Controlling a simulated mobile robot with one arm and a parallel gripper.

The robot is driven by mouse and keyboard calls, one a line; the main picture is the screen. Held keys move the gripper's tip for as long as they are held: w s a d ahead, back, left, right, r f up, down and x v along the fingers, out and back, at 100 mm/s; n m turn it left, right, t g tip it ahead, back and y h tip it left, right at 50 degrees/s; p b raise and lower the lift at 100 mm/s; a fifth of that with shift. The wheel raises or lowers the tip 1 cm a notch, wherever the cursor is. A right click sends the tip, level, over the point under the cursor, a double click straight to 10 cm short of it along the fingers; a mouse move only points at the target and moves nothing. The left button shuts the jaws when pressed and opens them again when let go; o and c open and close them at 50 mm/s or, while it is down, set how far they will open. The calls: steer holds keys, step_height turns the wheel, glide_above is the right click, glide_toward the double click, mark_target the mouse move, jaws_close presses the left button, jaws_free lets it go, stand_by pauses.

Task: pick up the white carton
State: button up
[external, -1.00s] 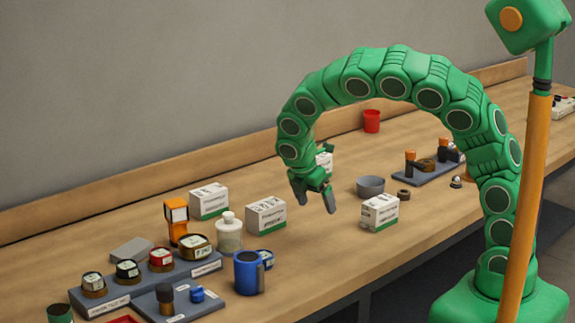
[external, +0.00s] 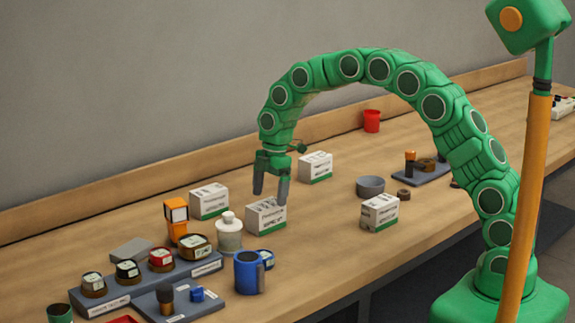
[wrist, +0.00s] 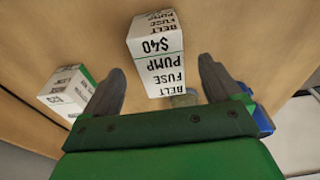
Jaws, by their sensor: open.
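Several white cartons with green bases and black print stand on the bench. One white carton (external: 266,218) stands upright below my gripper (external: 270,195), with the fingertips near its top. In the wrist view a carton printed "BELT FUSE PUMP $40" (wrist: 155,48) lies between and ahead of my open fingers (wrist: 161,68). My gripper points down and is empty; contact with the carton cannot be told. Other white cartons stand at the left (external: 209,202), behind to the right (external: 315,167) and at the right (external: 380,212).
A white bottle (external: 229,234) stands close to the carton, at its front left. A blue mug (external: 248,274) is nearer the front edge. An orange device (external: 177,222) and a rack of jars (external: 140,288) are at left.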

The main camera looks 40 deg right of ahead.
mark_target(266, 204)
steer(key=shift+a+f, duration=0.25)
steer(key=shift+f, duration=0.85)
steer(key=shift+a+f, duration=0.3)
steer(key=shift+f, duration=0.75)
steer(key=shift+a+f, duration=0.25)
steer(key=shift+f, duration=0.85)
steer(key=c, duration=1.3)
steer(key=shift+o, duration=0.2)
steer(key=shift+r, duration=0.1)
step_height(266, 204, up, 3)
steer(key=shift+s+r, duration=0.15)
steer(key=shift+s+d+r, duration=0.1)
steer(key=shift+s+r, duration=0.15)
steer(key=shift+r, duration=0.05)
steer(key=s+d+r, duration=0.4)
steer(key=s+r, duration=0.5)
steer(key=s, duration=0.3)
steer(key=d, duration=1.9)
steer(key=shift+w+d, duration=0.3)
steer(key=shift+w, duration=0.15)
